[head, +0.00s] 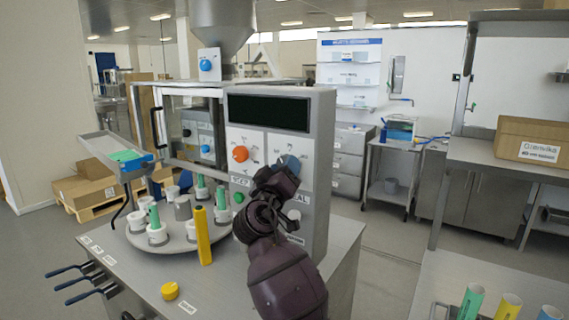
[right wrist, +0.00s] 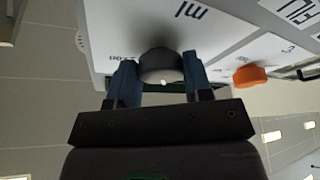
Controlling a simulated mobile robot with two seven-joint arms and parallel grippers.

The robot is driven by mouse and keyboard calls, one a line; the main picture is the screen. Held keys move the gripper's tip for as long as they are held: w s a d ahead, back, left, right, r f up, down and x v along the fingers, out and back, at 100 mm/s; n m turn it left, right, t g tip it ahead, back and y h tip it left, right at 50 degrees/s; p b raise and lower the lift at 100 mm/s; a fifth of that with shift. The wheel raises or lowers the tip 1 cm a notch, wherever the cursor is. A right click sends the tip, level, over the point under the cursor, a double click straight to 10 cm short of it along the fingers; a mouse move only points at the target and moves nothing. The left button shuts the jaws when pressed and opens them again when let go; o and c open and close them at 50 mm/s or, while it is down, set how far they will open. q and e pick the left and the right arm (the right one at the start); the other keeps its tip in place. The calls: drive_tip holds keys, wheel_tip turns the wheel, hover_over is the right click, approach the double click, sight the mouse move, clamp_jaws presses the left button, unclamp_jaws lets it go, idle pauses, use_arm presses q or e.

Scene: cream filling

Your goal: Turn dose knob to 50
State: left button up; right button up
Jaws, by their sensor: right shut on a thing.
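The dose knob (right wrist: 161,66) is a dark grey round knob on a white panel marked "ml". A small white mark shows on its edge; the value it points to cannot be read. My right gripper (right wrist: 160,80) has its two blue fingers on either side of the knob, shut on it. In the head view my right gripper (head: 288,165) is at the right-hand panel of the machine (head: 322,150) and hides the knob. My left gripper is not in view.
An orange knob (head: 240,154) sits on the panel to the left, close to my right gripper. A green button (head: 239,198) is below it. A yellow cap (head: 170,291) lies on the table.

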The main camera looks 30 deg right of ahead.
use_arm(q)
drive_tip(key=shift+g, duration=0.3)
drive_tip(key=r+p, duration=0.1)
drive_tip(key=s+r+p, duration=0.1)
drive_tip(key=p, duration=0.1)
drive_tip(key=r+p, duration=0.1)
drive_tip(key=p, duration=0.1)
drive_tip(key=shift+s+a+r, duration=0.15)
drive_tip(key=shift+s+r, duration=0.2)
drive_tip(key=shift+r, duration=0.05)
use_arm(e)
drive_tip(key=n+y, duration=0.1)
drive_tip(key=n, duration=0.2)
drive_tip(key=n+t+y, duration=0.1)
drive_tip(key=n, duration=0.3)
drive_tip(key=shift+s+r+y, duration=0.15)
drive_tip(key=shift+r+y, duration=0.05)
drive_tip(key=shift+y, duration=0.2)
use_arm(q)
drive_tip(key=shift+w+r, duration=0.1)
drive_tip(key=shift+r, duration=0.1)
use_arm(e)
drive_tip(key=o, duration=0.9)
